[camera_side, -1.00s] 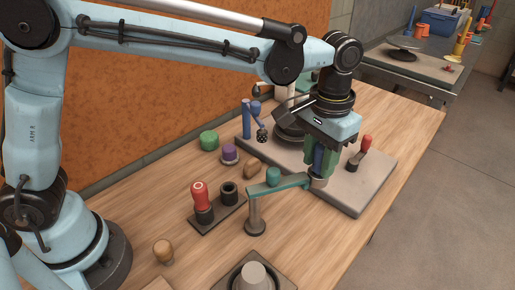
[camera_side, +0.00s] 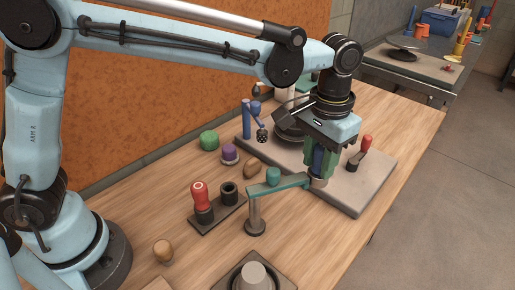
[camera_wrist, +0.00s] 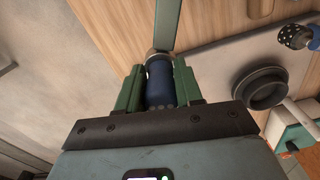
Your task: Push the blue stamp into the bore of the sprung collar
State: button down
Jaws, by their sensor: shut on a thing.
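My gripper (camera_side: 321,160) has green fingers and is shut on the blue stamp (camera_side: 318,161), pointing down over the grey board. In the wrist view the stamp (camera_wrist: 160,82) stands between the two fingers. The sprung collar (camera_side: 319,182) is a pale ring at the free end of a teal arm (camera_side: 280,187) on a grey post. It lies directly below the stamp and also shows in the wrist view (camera_wrist: 157,53). The stamp's lower end meets the collar; how deep it sits in the bore is hidden.
A red-handled lever (camera_side: 361,153) stands on the grey board (camera_side: 362,188), right of my gripper. A red stamp (camera_side: 201,196) stands in a dark holder. Green and purple pieces lie on the table. A dark-rimmed dish (camera_side: 288,132) sits behind my gripper. Bare wood lies right of the board.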

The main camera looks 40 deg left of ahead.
jog(key=c, duration=0.7)
grip_release()
jog(key=shift+o, duration=0.2)
jog(key=shift+r, duration=0.1)
notch_tip(320, 180, up, 12)
jog(key=s+a+f+n+t, duration=0.1)
jog(key=s+a+f+t, duration=0.2)
jog(key=a, duration=0.8)
jog(key=s+a+f+n+t, duration=0.1)
jog(key=s+a+f+t, duration=0.3)
jog(key=s+a+f, duration=0.3)
jog(key=a+f, duration=0.1)
jog(key=a, duration=0.2)
jog(key=shift+s+a, duration=0.4)
